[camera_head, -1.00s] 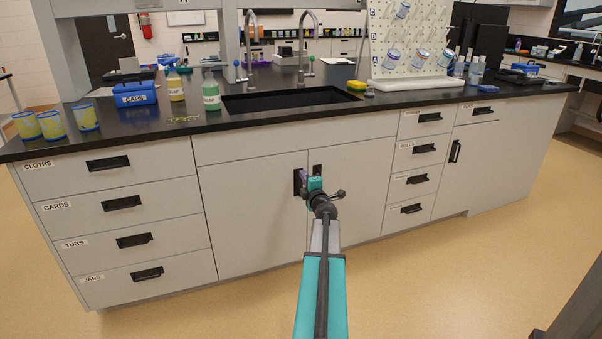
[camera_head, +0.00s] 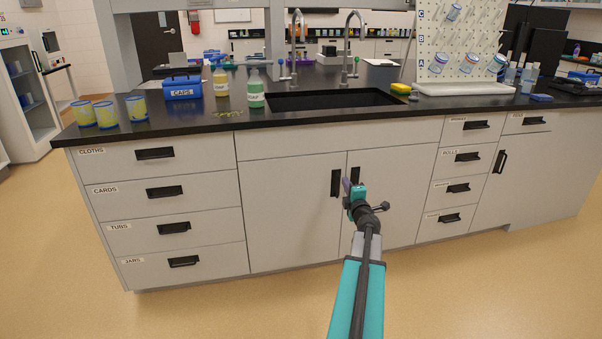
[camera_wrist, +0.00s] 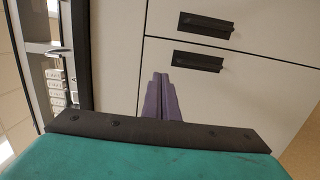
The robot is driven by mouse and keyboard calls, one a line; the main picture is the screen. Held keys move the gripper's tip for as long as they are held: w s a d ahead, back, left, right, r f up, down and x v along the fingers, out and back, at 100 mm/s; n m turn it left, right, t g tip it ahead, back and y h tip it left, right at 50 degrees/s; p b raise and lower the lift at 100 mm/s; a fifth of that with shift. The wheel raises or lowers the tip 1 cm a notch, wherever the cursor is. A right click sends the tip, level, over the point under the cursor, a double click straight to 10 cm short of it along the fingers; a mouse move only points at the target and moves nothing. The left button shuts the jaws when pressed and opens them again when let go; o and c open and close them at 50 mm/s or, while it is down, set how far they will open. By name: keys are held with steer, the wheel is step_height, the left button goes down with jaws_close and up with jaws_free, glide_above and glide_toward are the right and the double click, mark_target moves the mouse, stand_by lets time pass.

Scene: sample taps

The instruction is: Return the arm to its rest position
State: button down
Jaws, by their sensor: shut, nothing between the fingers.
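My arm reaches forward from the bottom of the head view, its teal link (camera_head: 356,300) low and right of centre. My gripper (camera_head: 347,186) is at its far end, in front of the sink cabinet doors (camera_head: 290,205), near their two black handles. In the wrist view my purple gripper fingers (camera_wrist: 161,98) lie together, shut and empty. They point toward the cabinet front, below the black handles (camera_wrist: 198,62) in that picture. I cannot tell the exact gap between the fingertips and the doors.
The black counter (camera_head: 205,124) carries yellow cups (camera_head: 107,113), a blue caps box (camera_head: 182,88), two soap bottles (camera_head: 255,92) and a white peg rack (camera_head: 470,88). Labelled drawers (camera_head: 165,193) flank the doors on both sides. The floor (camera_head: 200,315) before the cabinets is clear.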

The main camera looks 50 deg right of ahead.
steer(key=w+a+f+n+t+y+p, duration=0.1)
steer(key=w+a+f+y+p, duration=0.2)
steer(key=w+a, duration=0.75)
steer(key=w+a+f+n+t+y+p, duration=0.1)
steer(key=w+a+f+n+y+p, duration=0.2)
steer(key=w+a, duration=0.8)
steer(key=w+a+f+m+g+y+p, duration=0.15)
steer(key=a+f+p, duration=0.3)
steer(key=a, duration=0.85)
steer(key=a+f+m+g+y+p, duration=0.1)
steer(key=a+f+m+g+p, duration=0.15)
steer(key=a+f, duration=0.7)
steer(key=s+a+f+m+g+p, duration=0.2)
steer(key=s+a+f+g+p, duration=0.15)
steer(key=s+a, duration=0.55)
steer(key=s+a+f+m+g+p, duration=0.25)
steer(key=s+a+f, duration=0.35)
steer(key=a, duration=0.5)
steer(key=s+a+m+g+y, duration=0.1)
steer(key=s+a+g, duration=0.1)
steer(key=s, duration=0.7)
steer(key=s+a+m+g+y, duration=0.1)
steer(key=s+g, duration=0.4)
steer(key=s, duration=0.5)
steer(key=s+a+m+g+y, duration=0.1)
steer(key=s+a+m+g, duration=0.2)
steer(key=s, duration=0.6)
steer(key=shift+s+a+g+p, duration=0.3)
steer(key=shift+a+g+p, duration=0.25)
steer(key=shift+a, duration=0.45)
